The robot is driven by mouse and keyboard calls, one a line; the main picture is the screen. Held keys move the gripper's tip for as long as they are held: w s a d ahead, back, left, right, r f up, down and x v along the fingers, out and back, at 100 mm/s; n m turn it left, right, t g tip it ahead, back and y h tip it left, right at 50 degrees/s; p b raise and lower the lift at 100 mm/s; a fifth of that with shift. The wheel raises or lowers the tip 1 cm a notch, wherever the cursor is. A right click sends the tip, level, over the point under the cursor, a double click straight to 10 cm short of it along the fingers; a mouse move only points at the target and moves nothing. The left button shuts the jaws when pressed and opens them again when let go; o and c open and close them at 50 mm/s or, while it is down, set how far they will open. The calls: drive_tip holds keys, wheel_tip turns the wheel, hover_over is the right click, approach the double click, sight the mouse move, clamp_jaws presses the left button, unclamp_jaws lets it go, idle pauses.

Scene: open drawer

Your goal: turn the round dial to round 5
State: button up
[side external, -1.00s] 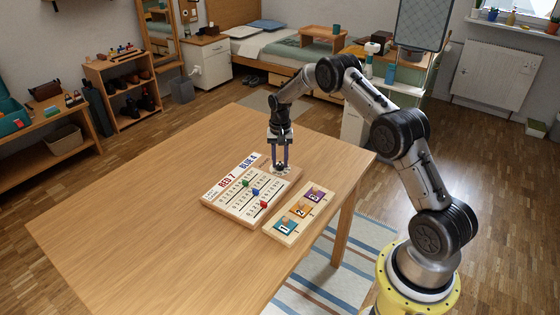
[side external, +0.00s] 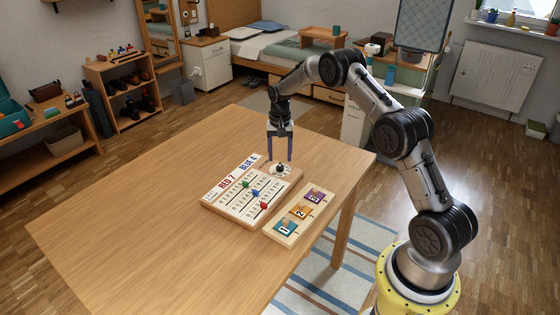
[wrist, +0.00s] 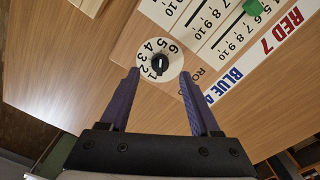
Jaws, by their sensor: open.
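The round dial (side external: 270,171) is a white disc with a black knob (wrist: 160,65) in its middle, on the far corner of the wooden board (side external: 231,211). The wrist view shows the numbers 1 to 6 on its disc (wrist: 173,58). I cannot tell for sure which number the knob points at. My gripper (side external: 280,159) is open and empty, pointing down just above the dial. In the wrist view its purple fingers (wrist: 159,74) stand apart on either side of the dial, clear of the knob.
The board also carries sliders with green (side external: 245,184), blue (side external: 256,193) and red (side external: 264,205) knobs, and printed labels "RED 7" and "BLUE 4". A smaller board (side external: 283,235) with numbered coloured tiles lies in front. The table's left side is clear.

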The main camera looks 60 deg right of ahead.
wheel_tip(320, 180, up, 11)
idle(0.3)
drive_tip(key=shift+f, duration=0.15)
wheel_tip(320, 180, up, 12)
drive_tip(key=r+n+t, duration=0.1)
drive_tip(key=t, duration=0.1)
hover_over(280, 164)
drive_tip(key=a, duration=0.6)
drive_tip(key=s+a+r+n+t, duration=0.1)
drive_tip(key=s+a+r, duration=0.3)
drive_tip(key=a+r, duration=0.15)
drive_tip(key=s+a+r+n+t, duration=0.1)
drive_tip(key=s+a+r+n, duration=0.1)
drive_tip(key=s+a+r, duration=0.3)
drive_tip(key=s+a+r+n+t, duration=0.1)
drive_tip(key=s+a+r, duration=0.1)
drive_tip(key=s, duration=0.5)
drive_tip(key=s+a+f+n, duration=0.2)
drive_tip(key=s+f, duration=0.3)
drive_tip(key=s, duration=0.4)
drive_tip(key=s+a+f+n, duration=0.2)
drive_tip(key=s+f+n, duration=0.2)
drive_tip(key=s, duration=0.5)
drive_tip(key=shift+s+a+f+t, duration=0.2)
drive_tip(key=shift+s+f+t, duration=0.1)
drive_tip(key=shift+f, duration=0.4)
